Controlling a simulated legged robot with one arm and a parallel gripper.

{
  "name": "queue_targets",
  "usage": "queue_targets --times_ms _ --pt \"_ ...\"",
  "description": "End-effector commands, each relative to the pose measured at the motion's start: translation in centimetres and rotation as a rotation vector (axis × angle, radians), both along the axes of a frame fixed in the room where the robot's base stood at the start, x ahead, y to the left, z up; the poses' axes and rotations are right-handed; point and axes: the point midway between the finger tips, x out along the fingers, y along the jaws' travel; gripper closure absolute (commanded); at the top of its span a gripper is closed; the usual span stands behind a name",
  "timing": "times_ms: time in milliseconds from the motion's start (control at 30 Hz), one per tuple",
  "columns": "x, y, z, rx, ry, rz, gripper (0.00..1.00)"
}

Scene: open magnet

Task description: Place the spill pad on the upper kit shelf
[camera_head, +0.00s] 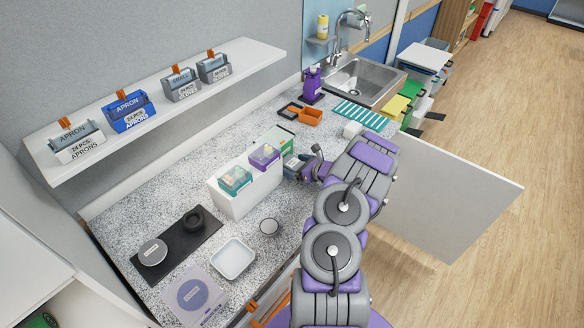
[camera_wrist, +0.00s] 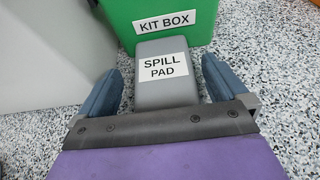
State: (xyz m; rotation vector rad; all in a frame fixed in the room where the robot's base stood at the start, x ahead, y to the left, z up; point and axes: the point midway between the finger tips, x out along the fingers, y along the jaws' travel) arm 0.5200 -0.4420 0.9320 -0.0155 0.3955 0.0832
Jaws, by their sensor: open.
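The spill pad (camera_wrist: 148,93) is a grey block with a white label. It lies on the speckled counter against or just before the green kit box (camera_wrist: 172,38). My gripper (camera_wrist: 163,78) is open, with one blue-grey finger on each side of the pad and gaps showing between them. In the head view my gripper (camera_head: 303,166) is low over the counter, right of the white bin, and largely hides the pad.
A white bin (camera_head: 240,202) holding small packs stands left of my gripper. A white dish (camera_head: 233,259) and dark mat (camera_head: 176,250) lie at the counter's front left. An open white panel (camera_head: 450,205) juts out right.

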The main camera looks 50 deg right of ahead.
Motion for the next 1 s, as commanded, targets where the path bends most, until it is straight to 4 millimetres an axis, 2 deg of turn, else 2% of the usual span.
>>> queue_targets --times_ms 167,433,1000 --pt "1.7 -0.1 -0.7 -0.003 -0.001 -0.001 0.00" --pt "2.1 0.3 -0.7 -0.004 0.000 0.002 0.00" --pt "2.0 0.3 -0.8 -0.003 0.001 0.003 0.54"
